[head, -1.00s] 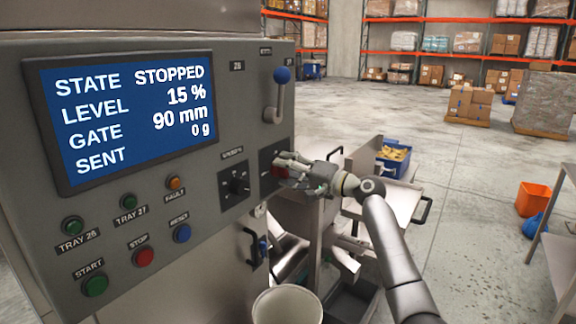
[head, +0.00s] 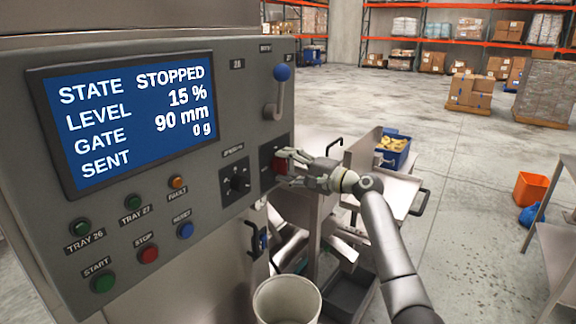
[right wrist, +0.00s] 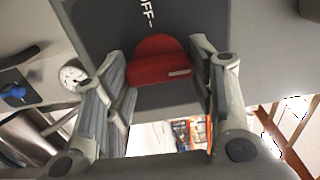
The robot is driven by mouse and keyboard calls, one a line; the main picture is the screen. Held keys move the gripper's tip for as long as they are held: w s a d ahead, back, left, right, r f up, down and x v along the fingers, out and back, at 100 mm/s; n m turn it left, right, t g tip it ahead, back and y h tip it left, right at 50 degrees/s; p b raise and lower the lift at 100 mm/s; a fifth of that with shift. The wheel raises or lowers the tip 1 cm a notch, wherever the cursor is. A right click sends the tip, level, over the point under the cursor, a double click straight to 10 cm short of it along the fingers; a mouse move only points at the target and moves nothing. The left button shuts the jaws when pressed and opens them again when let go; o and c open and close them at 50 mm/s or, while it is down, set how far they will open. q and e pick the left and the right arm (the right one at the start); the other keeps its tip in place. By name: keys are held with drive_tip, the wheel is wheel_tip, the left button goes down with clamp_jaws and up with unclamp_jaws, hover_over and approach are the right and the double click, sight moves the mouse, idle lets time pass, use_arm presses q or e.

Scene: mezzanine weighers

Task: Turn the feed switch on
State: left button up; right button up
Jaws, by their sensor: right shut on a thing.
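The feed switch is a red knob (head: 277,167) on a dark plate at the right edge of the grey control panel (head: 215,95). In the right wrist view the red knob (right wrist: 158,62) sits between my finger pads, with the word OFF on the plate by it and a pale mark on its face. My right gripper (head: 286,168) is shut on the knob, its fingers on either side; it also shows in the right wrist view (right wrist: 160,82). The display (head: 130,120) reads STATE STOPPED, LEVEL 15 %, GATE 90 mm, SENT 0 g. My left gripper is out of view.
A black selector knob (head: 237,182) is just left of the switch, and a blue-tipped lever (head: 280,90) is above it. Several push buttons line the panel's lower part. A white bucket (head: 287,300) stands below. Metal trays and a blue bin (head: 395,153) are beyond my arm.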

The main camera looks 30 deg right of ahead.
drive_tip(key=o, duration=1)
drive_tip(key=v, duration=1.2)
